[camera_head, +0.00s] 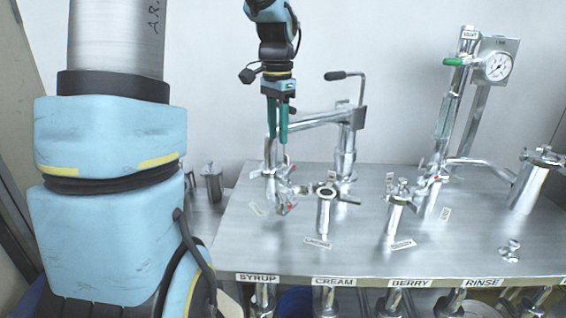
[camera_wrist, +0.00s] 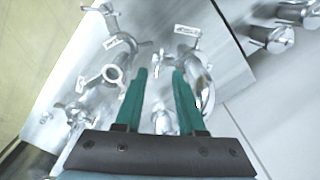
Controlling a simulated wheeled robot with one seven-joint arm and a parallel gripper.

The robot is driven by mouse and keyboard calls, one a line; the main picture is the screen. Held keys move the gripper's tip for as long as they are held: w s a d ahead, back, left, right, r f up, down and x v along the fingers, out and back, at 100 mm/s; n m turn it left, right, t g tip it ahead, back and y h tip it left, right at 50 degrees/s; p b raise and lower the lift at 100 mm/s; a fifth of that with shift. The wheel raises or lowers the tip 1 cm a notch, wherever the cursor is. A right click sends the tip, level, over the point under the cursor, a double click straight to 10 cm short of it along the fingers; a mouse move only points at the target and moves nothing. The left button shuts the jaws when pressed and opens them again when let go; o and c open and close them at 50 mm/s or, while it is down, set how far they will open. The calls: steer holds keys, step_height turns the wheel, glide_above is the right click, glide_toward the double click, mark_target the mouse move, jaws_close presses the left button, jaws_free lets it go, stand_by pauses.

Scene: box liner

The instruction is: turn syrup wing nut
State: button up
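The SYRUP label (camera_head: 258,277) is on the front edge of the steel bench at the left. Above it stands the leftmost steel fitting (camera_head: 281,190), with small wing-like parts and a red mark; which part is the syrup wing nut I cannot tell clearly. My gripper (camera_head: 278,138) points down over this fitting, with two teal fingers beside the upright pipe. In the wrist view my gripper (camera_wrist: 159,74) has its fingers apart, with a gap between the tips and nothing gripped. A small silver part (camera_wrist: 158,64) shows beyond the gap. Contact with the pipe cannot be told.
The steel bench (camera_head: 345,250) carries a capped cream fitting (camera_head: 326,205), a berry fitting (camera_head: 397,205) and a rinse column with a gauge (camera_head: 498,67). A swing pipe with a black-handled lever (camera_head: 336,75) stands behind my gripper. A loose wing nut (camera_head: 511,250) lies at the right.

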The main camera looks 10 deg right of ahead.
mark_target(285, 172)
steer(key=shift+m, duration=0.8)
steer(key=f, duration=0.3)
steer(key=d+f+p, duration=0.1)
steer(key=f, duration=0.2)
steer(key=w+d+f+p, duration=0.1)
steer(key=f, duration=0.2)
steer(key=shift+f, duration=0.25)
jaws_close()
